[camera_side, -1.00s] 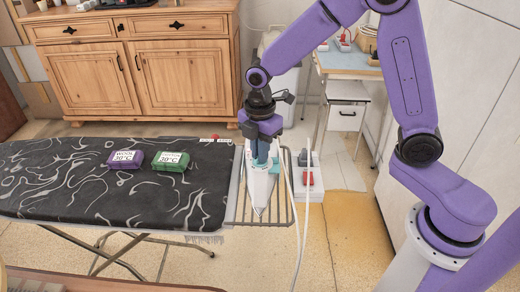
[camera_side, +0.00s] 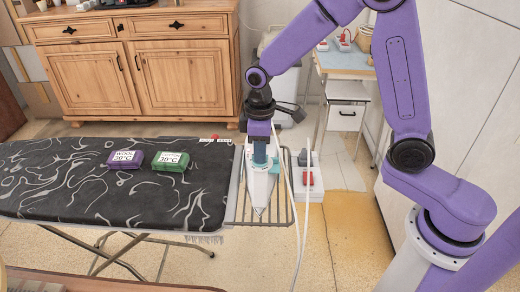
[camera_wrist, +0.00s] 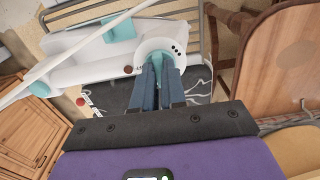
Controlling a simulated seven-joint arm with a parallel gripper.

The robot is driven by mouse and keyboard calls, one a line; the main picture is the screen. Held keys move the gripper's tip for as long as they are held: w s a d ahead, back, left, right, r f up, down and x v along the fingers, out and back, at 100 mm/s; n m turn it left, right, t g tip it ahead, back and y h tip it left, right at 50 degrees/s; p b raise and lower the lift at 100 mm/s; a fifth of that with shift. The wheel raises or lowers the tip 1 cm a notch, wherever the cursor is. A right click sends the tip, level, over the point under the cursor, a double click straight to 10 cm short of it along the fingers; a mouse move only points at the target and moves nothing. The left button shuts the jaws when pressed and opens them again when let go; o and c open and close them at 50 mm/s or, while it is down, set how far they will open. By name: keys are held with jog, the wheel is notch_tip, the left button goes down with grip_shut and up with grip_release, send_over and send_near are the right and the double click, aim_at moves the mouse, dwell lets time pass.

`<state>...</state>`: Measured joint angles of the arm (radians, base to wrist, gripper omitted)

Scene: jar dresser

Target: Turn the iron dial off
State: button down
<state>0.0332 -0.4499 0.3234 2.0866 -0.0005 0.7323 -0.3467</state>
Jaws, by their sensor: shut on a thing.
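The white and teal iron (camera_side: 258,190) lies on the wire rack (camera_side: 235,213) at the right end of the ironing board. In the wrist view the iron (camera_wrist: 85,65) runs across the upper left. Its teal dial (camera_wrist: 160,60) sits on a round white face with dark dots. My gripper (camera_side: 260,160) points down onto the iron from above. In the wrist view my gripper (camera_wrist: 161,72) is shut on the dial, with a finger on each side. The fingers cover part of the dial, and its setting cannot be read. The dial is hidden in the side view.
A purple block (camera_side: 125,159) and a green block (camera_side: 171,161) lie on the patterned ironing board (camera_side: 60,185). A white cord (camera_side: 293,195) passes close to my gripper. A white box with a red switch (camera_side: 308,179) is right of the rack. A wooden cabinet (camera_side: 180,75) stands behind.

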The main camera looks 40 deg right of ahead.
jog(key=m, duration=0.4)
jog(key=shift+m, duration=0.3)
jog(key=m, duration=0.4)
jog(key=shift+m, duration=0.3)
jog(key=m, duration=0.4)
jog(key=shift+a+m, duration=0.1)
jog(key=shift+m, duration=2.1)
jog(key=c, duration=1.2)
grip_release()
jog(key=shift+r, duration=0.1)
